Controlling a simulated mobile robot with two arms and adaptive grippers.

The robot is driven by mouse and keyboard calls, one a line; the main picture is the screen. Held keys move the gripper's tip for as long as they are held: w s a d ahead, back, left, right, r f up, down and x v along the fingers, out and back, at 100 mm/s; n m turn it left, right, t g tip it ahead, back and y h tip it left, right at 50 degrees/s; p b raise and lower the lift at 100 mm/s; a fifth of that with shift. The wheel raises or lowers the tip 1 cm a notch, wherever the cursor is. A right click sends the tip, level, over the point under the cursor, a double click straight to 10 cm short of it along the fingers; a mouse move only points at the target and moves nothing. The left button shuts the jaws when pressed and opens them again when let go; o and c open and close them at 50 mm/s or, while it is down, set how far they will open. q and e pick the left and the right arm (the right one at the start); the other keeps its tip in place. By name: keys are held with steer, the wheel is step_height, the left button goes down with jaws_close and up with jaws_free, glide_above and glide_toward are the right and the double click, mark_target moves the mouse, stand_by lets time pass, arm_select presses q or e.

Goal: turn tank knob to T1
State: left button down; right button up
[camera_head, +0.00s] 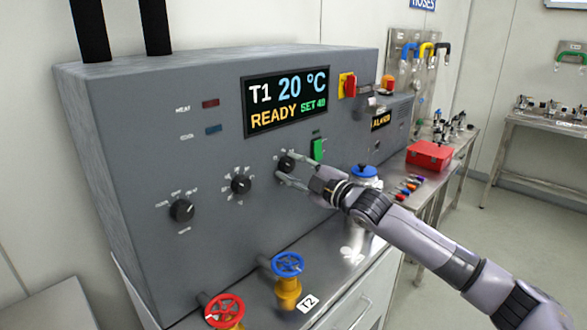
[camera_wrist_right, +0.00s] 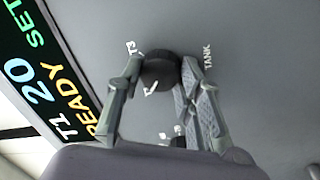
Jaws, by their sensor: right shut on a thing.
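The tank knob (camera_head: 287,163) is a round black knob at the right end of the row on the grey panel (camera_head: 150,130). My right gripper (camera_head: 284,170) is at it, one finger on each side. In the right wrist view the knob (camera_wrist_right: 159,71) sits between the two fingers of the gripper (camera_wrist_right: 160,78), beside the printed word TANK. A T3 label and another partly covered label show next to it. The display (camera_head: 287,100) reads T1, 20 °C, READY, SET 40. My left gripper is not in view.
Two more black knobs (camera_head: 241,185) (camera_head: 182,210) sit left on the panel. A green switch (camera_head: 318,149) is close above my right gripper. Blue (camera_head: 287,264) and red (camera_head: 224,310) valve wheels stand below. A red box (camera_head: 429,155) is on the bench at right.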

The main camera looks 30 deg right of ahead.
steer(key=shift+f, duration=0.1)
steer(key=o, duration=1.2)
steer(key=shift+s, duration=0.1)
steer(key=shift+v, duration=5.9)
